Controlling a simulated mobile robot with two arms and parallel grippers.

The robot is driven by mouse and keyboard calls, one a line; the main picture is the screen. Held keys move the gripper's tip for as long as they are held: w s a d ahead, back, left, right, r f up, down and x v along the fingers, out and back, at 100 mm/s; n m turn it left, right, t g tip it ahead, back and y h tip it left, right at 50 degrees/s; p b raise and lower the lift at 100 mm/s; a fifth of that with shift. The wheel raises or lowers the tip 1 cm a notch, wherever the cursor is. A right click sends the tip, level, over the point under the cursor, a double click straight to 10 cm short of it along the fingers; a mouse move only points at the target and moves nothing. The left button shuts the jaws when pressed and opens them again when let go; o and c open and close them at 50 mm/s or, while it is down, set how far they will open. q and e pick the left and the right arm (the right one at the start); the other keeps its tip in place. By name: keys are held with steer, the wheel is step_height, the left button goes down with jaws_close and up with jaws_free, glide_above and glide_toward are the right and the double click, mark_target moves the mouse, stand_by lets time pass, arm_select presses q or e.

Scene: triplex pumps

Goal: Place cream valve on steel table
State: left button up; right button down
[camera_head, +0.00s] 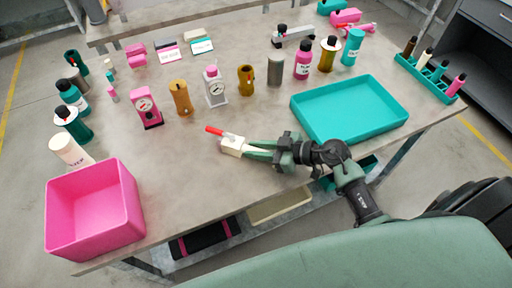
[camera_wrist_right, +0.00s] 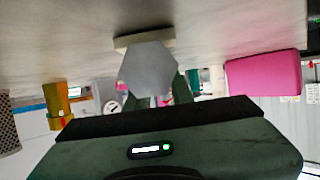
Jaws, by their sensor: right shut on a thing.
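The cream valve (camera_head: 232,146) has a red lever handle and is in the head view over the front middle of the steel table (camera_head: 190,205). My right gripper (camera_head: 248,149) reaches in from the right and is shut on the valve. In the right wrist view the valve's grey hexagonal end (camera_wrist_right: 148,70) faces the camera, between my green fingers, with a cream part close to the table surface. I cannot tell whether the valve touches the table. My left gripper is not in view.
A pink bin (camera_head: 95,205) stands at the front left and a teal tray (camera_head: 350,108) at the right. A white gauge (camera_head: 215,87), an orange part (camera_head: 181,98) and several bottles stand behind the valve. The tabletop left and front of the valve is clear.

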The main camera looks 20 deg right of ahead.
steer(key=c, duration=1.1)
jaws_free()
steer(key=shift+c, duration=0.2)
steer(key=shift+f, duration=0.1)
steer(key=shift+s+d, duration=0.1)
steer(key=shift+s, duration=0.05)
steer(key=v, duration=0.7)
steer(key=shift+s+d, duration=0.15)
steer(key=shift+d, duration=0.05)
steer(key=shift+r, duration=0.25)
